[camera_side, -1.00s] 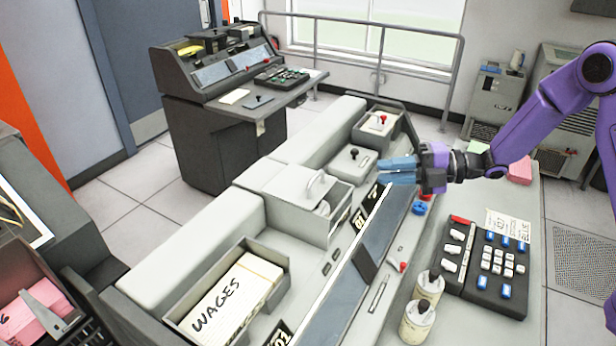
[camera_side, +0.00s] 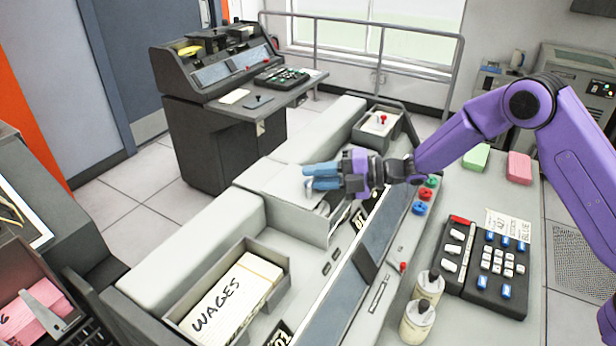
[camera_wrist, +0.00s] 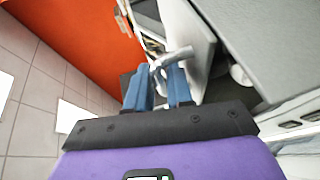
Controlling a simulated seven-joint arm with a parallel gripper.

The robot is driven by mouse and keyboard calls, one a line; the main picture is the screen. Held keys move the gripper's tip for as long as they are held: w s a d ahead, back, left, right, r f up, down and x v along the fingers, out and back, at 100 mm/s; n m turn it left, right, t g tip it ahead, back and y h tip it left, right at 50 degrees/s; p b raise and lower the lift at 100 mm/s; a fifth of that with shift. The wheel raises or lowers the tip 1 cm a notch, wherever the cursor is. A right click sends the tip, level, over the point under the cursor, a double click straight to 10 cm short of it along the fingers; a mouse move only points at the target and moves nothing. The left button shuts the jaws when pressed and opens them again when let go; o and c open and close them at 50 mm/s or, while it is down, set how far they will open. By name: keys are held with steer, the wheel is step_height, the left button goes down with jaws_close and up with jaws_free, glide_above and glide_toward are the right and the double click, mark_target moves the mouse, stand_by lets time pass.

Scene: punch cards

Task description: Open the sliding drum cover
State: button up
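The drum cover (camera_side: 281,184) is a pale grey flat lid on the box in the middle of the long machine. In the wrist view it is the pale panel (camera_wrist: 192,28) ahead of my fingers. Its curved metal handle (camera_wrist: 172,58) lies across my fingertips there; in the side view my fingers mostly hide it. My gripper (camera_side: 307,177) is over the lid, with its two blue fingers apart. In the wrist view my gripper (camera_wrist: 160,76) also shows a gap between the fingers. I cannot tell whether they touch the handle.
A card tray marked WAGES (camera_side: 283,285) is at the front left of the machine. A keypad (camera_side: 490,262) and two bottles (camera_side: 424,300) stand on the right desk.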

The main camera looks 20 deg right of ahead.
mark_target(277, 177)
steer(key=shift+x, duration=1)
jaws_close()
steer(key=shift+w+a, duration=2.85)
steer(key=shift+w, duration=0.15)
jaws_free()
steer(key=v, duration=1.7)
steer(key=shift+d, duration=0.2)
